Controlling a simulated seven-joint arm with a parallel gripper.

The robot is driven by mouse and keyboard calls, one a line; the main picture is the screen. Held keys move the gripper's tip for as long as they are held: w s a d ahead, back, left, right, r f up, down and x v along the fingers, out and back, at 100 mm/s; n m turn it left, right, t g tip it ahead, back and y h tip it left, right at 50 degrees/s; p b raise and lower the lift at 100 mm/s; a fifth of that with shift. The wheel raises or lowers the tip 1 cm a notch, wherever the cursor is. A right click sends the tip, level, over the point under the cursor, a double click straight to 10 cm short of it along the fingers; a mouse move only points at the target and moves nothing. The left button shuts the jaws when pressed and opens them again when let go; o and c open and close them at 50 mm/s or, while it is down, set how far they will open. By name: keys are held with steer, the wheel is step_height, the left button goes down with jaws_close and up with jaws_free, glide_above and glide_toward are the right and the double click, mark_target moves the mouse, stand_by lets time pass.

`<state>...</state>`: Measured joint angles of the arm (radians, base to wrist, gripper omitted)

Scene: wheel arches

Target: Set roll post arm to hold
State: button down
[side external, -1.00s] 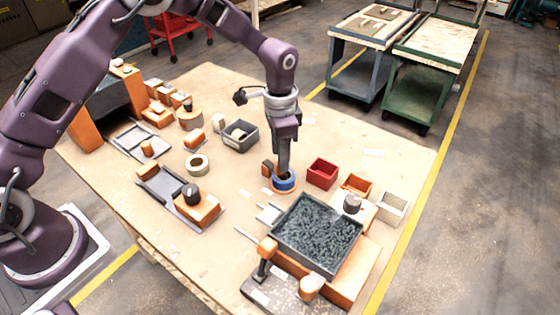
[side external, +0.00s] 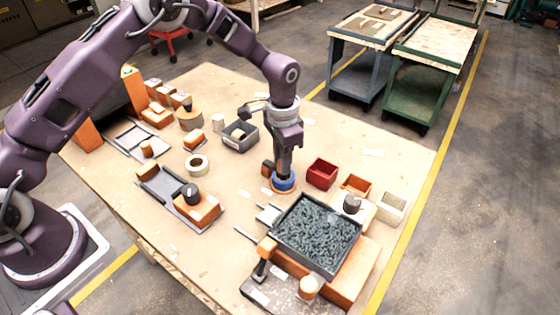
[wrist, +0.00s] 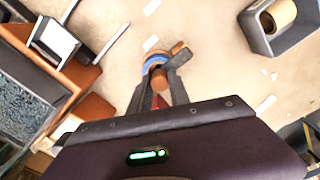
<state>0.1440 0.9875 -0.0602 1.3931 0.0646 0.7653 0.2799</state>
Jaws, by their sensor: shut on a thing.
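A blue roll (side external: 284,182) stands on an orange round base on the table, below my gripper (side external: 284,171). The blue roll also shows in the wrist view (wrist: 154,61), partly covered by my fingers. The roll post arm (wrist: 178,55) is a dark bar with an orange end, lying across the top beside the roll. Its orange end shows in the side view (side external: 268,168), just left of my fingers. My gripper (wrist: 163,76) points down and is shut on the arm. The exact contact is hidden by my fingers.
A red bin (side external: 321,173) stands close on the right. A dark tray of grey pieces (side external: 318,238) is in front. A grey bin (side external: 240,136) with a tan roll is behind left. A loose tan ring (side external: 197,165) lies to the left, with bare table between.

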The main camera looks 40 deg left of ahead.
steer(key=shift+w+n, duration=0.15)
steer(key=shift+n, duration=0.15)
steer(key=c, duration=1.2)
jaws_free()
step_height(320, 180, up, 7)
steer(key=shift+r, duration=0.1)
